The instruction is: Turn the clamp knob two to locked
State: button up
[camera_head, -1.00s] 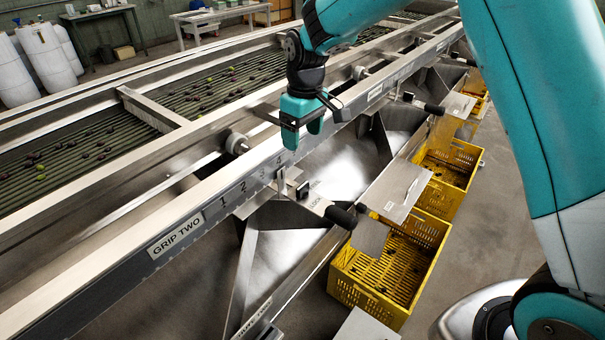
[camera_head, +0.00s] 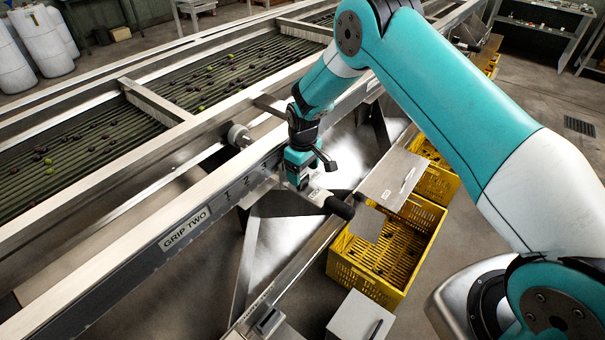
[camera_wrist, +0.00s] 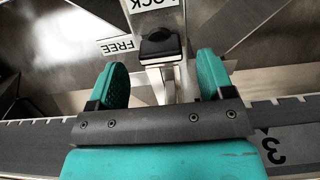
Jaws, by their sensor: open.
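The clamp knob two is a small black knob (camera_wrist: 160,45) on a metal bracket, seen in the wrist view. A FREE label (camera_wrist: 123,46) is left of it and a LOCK label (camera_wrist: 155,3) is above it. Which label the knob points to is unclear. My gripper (camera_wrist: 164,66) is open, with a teal finger to either side of the knob's line and the knob just beyond the fingertips. In the head view my gripper (camera_head: 297,182) is low over the clamp on the rail and hides most of the knob.
A black handle (camera_head: 340,207) sticks out right beside my gripper. Yellow crates (camera_head: 365,282) stand below right. The roller bed (camera_head: 70,150) with fruit is to the left.

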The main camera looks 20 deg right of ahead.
aim_at(303, 177)
jog(key=shift+a+f, duration=0.1)
jog(key=shift+f, duration=1.55)
jog(key=c, duration=0.9)
